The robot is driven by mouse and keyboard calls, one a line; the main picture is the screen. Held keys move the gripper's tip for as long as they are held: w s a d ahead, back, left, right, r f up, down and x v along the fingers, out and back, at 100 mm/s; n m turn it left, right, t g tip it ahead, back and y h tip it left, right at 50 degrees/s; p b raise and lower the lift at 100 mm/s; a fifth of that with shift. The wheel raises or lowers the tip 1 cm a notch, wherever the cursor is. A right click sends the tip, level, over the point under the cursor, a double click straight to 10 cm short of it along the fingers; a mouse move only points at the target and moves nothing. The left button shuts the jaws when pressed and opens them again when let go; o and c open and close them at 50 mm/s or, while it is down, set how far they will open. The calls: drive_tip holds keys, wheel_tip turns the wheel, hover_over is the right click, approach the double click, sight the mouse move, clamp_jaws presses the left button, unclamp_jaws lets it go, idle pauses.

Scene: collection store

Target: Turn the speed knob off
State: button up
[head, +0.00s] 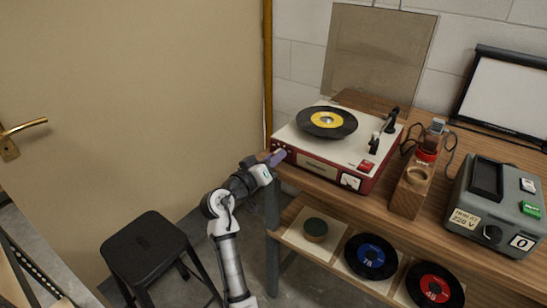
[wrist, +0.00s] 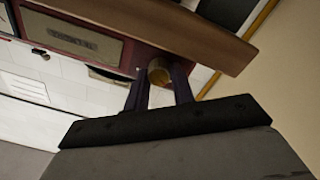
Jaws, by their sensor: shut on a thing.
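The red and cream record player (head: 318,168) stands on the wooden bench top, with a black record (head: 327,122) with a yellow label on it. In the wrist view, a round brass-coloured knob (wrist: 158,71) sits on the red front of the player (wrist: 120,57). My gripper (wrist: 161,78) has its two dark fingers on either side of this knob and is shut on it. In the head view, my gripper (head: 277,158) reaches the left end of the player's front and hides the knob. I cannot read the knob's setting.
A wooden block (head: 410,194) and a grey apparatus (head: 495,205) with a 220 V label stand right of the player. The wooden bench edge (wrist: 190,32) is close to my fingers. A black stool (head: 145,245) stands left of my arm, before a door (head: 120,90).

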idle(0.4)
drive_tip(key=o, duration=1)
drive_tip(key=shift+s+a, duration=0.1)
drive_tip(key=b+v, duration=0.3)
drive_tip(key=v, duration=1)
drive_tip(key=shift+s+a, duration=0.1)
drive_tip(key=shift+s, duration=0.15)
drive_tip(key=shift+a, duration=0.1)
